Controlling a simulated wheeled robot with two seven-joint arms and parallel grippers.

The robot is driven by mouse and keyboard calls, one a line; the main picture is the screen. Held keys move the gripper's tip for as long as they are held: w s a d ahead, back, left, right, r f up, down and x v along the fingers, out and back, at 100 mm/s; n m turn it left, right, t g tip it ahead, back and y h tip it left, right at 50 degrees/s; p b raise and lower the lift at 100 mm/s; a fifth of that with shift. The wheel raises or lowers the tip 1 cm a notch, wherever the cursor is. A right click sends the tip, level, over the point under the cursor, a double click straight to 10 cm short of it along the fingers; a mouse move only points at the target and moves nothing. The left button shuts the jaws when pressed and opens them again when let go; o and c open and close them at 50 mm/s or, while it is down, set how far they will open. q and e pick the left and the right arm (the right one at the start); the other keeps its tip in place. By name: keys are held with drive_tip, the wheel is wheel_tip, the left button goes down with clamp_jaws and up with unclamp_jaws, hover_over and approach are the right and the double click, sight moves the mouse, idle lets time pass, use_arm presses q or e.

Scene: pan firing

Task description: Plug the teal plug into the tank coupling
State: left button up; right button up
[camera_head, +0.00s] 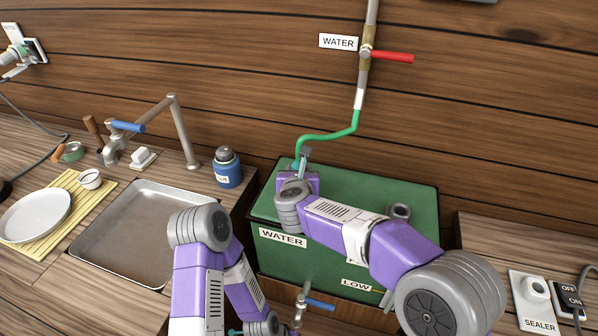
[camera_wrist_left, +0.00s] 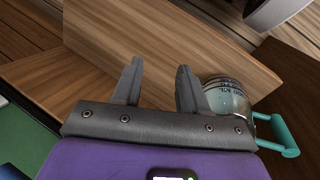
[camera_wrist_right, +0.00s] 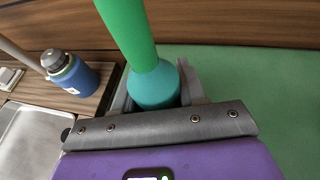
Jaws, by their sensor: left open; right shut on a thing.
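The teal plug (camera_wrist_right: 155,86) sits at the lower end of the green hose (camera_head: 330,136). My right gripper (camera_wrist_right: 155,98) is shut around it, above the left back part of the green tank (camera_head: 345,190) labelled WATER. A grey round fitting (camera_head: 400,211) stands on the tank's top at the right; I cannot tell whether it is the tank coupling. The area under the plug is hidden by my right gripper and wrist, so I cannot tell whether the plug touches anything. My left gripper (camera_wrist_left: 159,84) is open and empty, low down, beside a metal vessel with a teal handle (camera_wrist_left: 226,98).
A water pipe with a red valve handle (camera_head: 392,57) comes down the wall to the hose. A blue bottle (camera_head: 227,168), a sink tap (camera_head: 180,130) and a metal tray (camera_head: 130,240) are left of the tank. A tap with a blue handle (camera_head: 320,304) is in front.

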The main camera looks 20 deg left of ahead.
drive_tip(key=shift+f+b, duration=0.75)
drive_tip(key=o, duration=1.2)
drive_tip(key=shift+r, duration=0.1)
drive_tip(key=p+v, duration=0.1)
drive_tip(key=v, duration=0.6)
drive_tip(key=shift+s, duration=0.2)
drive_tip(key=shift+s+d, duration=0.1)
